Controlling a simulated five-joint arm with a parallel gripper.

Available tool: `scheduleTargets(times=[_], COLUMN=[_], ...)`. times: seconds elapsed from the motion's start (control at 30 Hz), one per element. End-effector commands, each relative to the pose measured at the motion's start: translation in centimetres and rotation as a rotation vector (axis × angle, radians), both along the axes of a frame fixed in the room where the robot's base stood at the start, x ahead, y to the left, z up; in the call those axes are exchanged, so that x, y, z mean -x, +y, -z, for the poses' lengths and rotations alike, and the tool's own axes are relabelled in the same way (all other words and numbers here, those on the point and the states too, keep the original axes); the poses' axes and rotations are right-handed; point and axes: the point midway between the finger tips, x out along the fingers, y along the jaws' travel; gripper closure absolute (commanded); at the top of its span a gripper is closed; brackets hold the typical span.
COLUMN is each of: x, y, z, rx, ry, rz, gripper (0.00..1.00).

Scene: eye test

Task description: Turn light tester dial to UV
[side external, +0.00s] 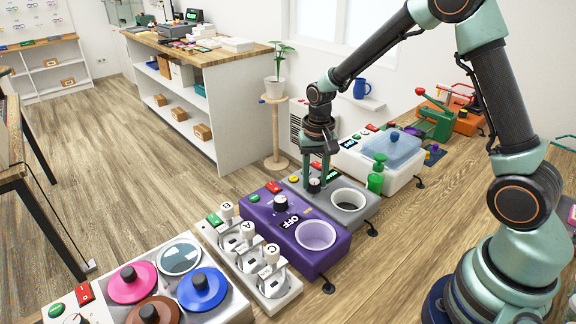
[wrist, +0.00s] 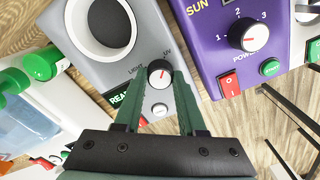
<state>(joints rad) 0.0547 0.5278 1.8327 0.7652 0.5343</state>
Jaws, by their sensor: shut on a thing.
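The light tester (side external: 357,218) is a grey box with a round black well in a white ring, right of centre in the side view. It also fills the upper left of the wrist view (wrist: 78,62). Its small dial (wrist: 159,73) has a black rim and a pale face with a reddish pointer mark. The labels LIGHT and UV stand beside it; which one the mark points at is hard to tell. My gripper (side external: 316,181) reaches down onto the dial, and in the wrist view its green fingers (wrist: 156,80) are shut on it from both sides. They partly cover a green display.
A purple SUN device (side external: 312,262) with its own dial stands close on one side. A white device (side external: 347,158) with a blue lid and a green bottle (side external: 376,176) stand on the other. Bare wooden table (side external: 400,250) lies in front.

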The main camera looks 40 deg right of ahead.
Motion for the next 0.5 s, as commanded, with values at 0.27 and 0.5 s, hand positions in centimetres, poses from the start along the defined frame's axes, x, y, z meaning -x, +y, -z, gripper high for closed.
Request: scheduleTargets(times=[0.27, 0.5], x=[-0.29, -0.13], y=[-0.37, -0.20], z=[-0.19, -0.08], rx=[0.001, 0.000], ry=[-0.010, -0.004], rz=[0.008, 0.004], gripper=[0.30, 0.30])
